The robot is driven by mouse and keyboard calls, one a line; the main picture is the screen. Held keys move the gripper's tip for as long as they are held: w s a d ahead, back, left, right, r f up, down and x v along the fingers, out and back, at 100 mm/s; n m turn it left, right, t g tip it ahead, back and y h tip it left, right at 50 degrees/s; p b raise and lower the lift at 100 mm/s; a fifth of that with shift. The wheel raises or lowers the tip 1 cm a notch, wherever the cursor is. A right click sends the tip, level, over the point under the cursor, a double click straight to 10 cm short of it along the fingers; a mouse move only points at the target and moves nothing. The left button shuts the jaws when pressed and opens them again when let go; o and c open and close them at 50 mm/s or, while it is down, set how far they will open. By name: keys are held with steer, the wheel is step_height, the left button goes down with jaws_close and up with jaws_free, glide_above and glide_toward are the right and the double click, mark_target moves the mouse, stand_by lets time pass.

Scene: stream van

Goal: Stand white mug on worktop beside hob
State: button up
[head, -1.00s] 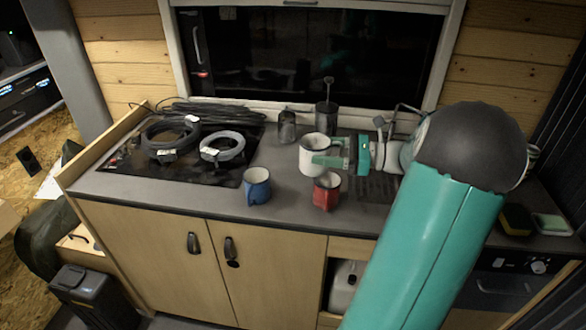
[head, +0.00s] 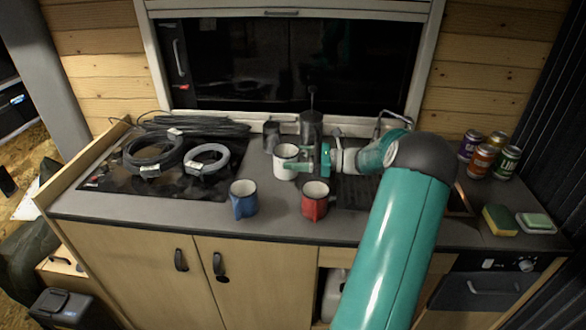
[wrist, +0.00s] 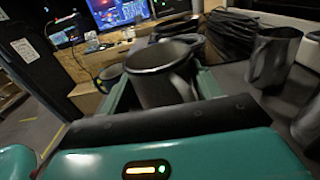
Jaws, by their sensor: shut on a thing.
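The white mug (head: 284,165) with a dark rim is upright in the head view, behind and between the blue and red mugs. My gripper (head: 313,161) is shut on it from the right. The wrist view shows the mug (wrist: 160,82) in shade between my green jaws, handle towards the camera. I cannot tell whether its base touches the grey worktop (head: 275,207). The black hob (head: 196,188) is to its left, with a gap of bare worktop between.
A blue mug (head: 243,200) and a red mug (head: 315,202) stand near the front edge. A dark cup (head: 271,136) and a dark press (head: 311,130) stand behind. Cable coils (head: 152,158) cover much of the hob. Several cans (head: 482,160) and sponges (head: 500,220) are right.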

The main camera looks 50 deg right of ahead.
steer(key=shift+w+d+f, duration=0.35)
steer(key=shift+w+f, duration=0.35)
steer(key=shift+f, duration=1.7)
steer(key=shift+f, duration=0.25)
steer(key=o, duration=1.2)
steer(key=shift+r, duration=0.1)
steer(key=shift+d+r, duration=0.15)
steer(key=v, duration=1.2)
